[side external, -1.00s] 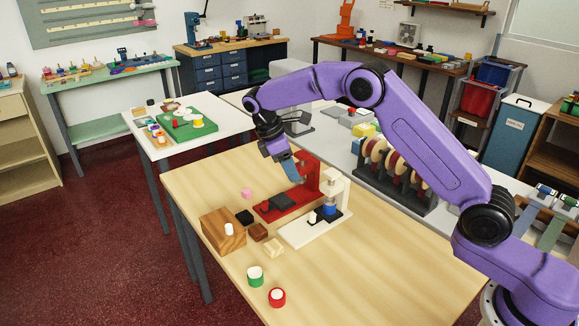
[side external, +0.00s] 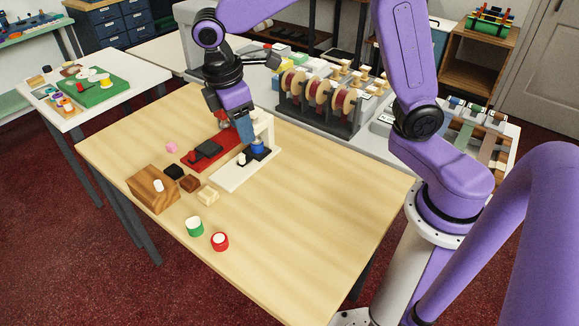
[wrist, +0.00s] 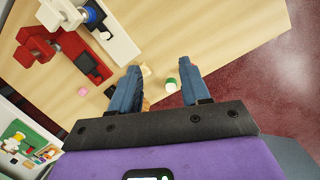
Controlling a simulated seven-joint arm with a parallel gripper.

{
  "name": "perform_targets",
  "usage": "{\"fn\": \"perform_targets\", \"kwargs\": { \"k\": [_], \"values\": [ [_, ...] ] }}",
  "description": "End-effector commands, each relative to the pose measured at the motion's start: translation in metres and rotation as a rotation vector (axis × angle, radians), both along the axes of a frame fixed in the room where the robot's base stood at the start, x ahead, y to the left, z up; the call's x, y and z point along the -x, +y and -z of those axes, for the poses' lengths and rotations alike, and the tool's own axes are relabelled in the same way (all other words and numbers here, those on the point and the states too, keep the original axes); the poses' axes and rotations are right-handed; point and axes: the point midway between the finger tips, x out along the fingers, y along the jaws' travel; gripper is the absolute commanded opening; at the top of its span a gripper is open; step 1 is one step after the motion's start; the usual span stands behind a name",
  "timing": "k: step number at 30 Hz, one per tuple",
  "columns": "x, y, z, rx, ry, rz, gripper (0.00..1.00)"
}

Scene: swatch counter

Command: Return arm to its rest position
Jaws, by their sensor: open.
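My purple arm (side external: 408,60) reaches over the wooden table (side external: 310,200). My gripper (side external: 245,135) points down in front of the white stand (side external: 225,176) with the blue piece (side external: 257,148), partly covering it. In the wrist view, my gripper (wrist: 157,90) has its two blue fingers wide apart, with nothing held between them. A green-and-white cylinder (wrist: 171,84) shows between the fingers, down on the table. A cream block (wrist: 146,71) shows close to the left finger in that picture.
A red stand (side external: 192,159) is beside the white one. A wooden block (side external: 152,190), a pink cube (side external: 171,147), small dark blocks (side external: 173,171) and a red-and-white cylinder (side external: 220,241) lie on the table. A spool rack (side external: 318,110) stands behind. The table's right part is clear.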

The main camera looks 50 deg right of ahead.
Motion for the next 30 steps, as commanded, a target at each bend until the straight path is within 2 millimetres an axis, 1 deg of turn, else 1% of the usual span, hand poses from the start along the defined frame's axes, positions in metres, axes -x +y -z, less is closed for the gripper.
{"fn": "perform_targets", "kwargs": {
  "k": [1,5,9,15,18,21,24,30],
  "values": [
    [0.019,-0.002,-0.004,-0.016,-0.008,-0.003,0.46],
    [0.064,-0.009,-0.007,-0.056,-0.024,-0.004,0.46],
    [0.112,-0.022,-0.007,-0.1,-0.033,0.0,0.46],
    [0.179,-0.049,-0.001,-0.161,-0.039,0.009,0.46],
    [0.205,-0.062,0.004,-0.184,-0.037,0.012,0.46],
    [0.223,-0.073,0.009,-0.203,-0.034,0.018,0.46],
    [0.234,-0.079,0.012,-0.212,-0.032,0.02,0.46],
    [0.238,-0.082,0.013,-0.217,-0.031,0.023,0.46]
  ]
}}
